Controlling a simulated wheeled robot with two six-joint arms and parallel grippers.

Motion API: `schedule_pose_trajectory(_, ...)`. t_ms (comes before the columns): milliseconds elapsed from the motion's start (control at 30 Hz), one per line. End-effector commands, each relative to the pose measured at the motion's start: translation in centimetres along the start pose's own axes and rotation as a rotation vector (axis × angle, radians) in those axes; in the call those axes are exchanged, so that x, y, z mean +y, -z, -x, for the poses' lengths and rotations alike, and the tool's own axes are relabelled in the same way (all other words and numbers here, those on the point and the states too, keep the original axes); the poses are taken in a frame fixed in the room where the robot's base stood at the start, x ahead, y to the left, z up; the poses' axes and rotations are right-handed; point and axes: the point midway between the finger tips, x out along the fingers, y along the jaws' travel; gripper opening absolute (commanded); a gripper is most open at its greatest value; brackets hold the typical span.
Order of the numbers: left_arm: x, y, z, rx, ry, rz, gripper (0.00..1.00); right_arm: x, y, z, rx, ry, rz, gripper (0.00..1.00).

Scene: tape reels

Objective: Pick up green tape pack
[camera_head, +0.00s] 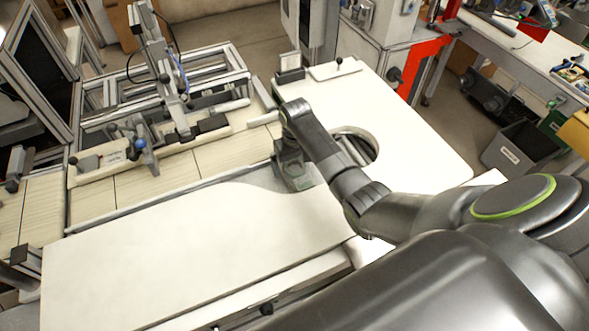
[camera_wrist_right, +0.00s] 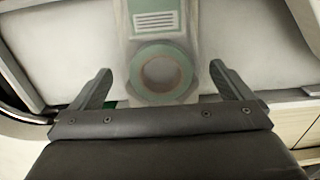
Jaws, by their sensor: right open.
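The green tape pack (camera_wrist_right: 160,47) shows in the right wrist view as a dull green ring with a pale centre, on a pale green-grey backing with a white label above it. My right gripper (camera_wrist_right: 162,82) is open, with one finger on each side of the ring and visible gaps between. Nothing is held. In the head view my right gripper (camera_head: 295,172) points down at the edge of the white worktop by the round opening, and hides most of the pack. My left gripper is not in view.
A wide white worktop (camera_head: 190,245) in front is bare. A second white top (camera_head: 420,150) with a round cut-out lies to the right. A metal-framed fixture (camera_head: 160,85) stands at the back left. A grey bin (camera_head: 515,148) stands on the floor at right.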

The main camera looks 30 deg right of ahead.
Motion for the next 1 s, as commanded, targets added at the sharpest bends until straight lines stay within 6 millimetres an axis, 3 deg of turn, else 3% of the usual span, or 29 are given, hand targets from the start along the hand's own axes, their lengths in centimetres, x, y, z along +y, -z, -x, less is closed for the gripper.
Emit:
schedule_pose_trajectory(100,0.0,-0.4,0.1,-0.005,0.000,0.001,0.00,0.0,0.0,0.1,0.000,0.000,0.000,0.99)
schedule_pose_trajectory(500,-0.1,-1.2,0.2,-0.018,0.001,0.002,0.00,0.0,0.0,0.1,0.000,0.000,0.000,0.47)
schedule_pose_trajectory(767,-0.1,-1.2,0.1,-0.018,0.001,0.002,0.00,0.0,0.1,0.3,0.001,0.000,0.000,0.46)
schedule_pose_trajectory(1000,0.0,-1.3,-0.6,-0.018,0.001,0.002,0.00,0.0,0.2,3.2,0.007,-0.001,0.000,0.46)
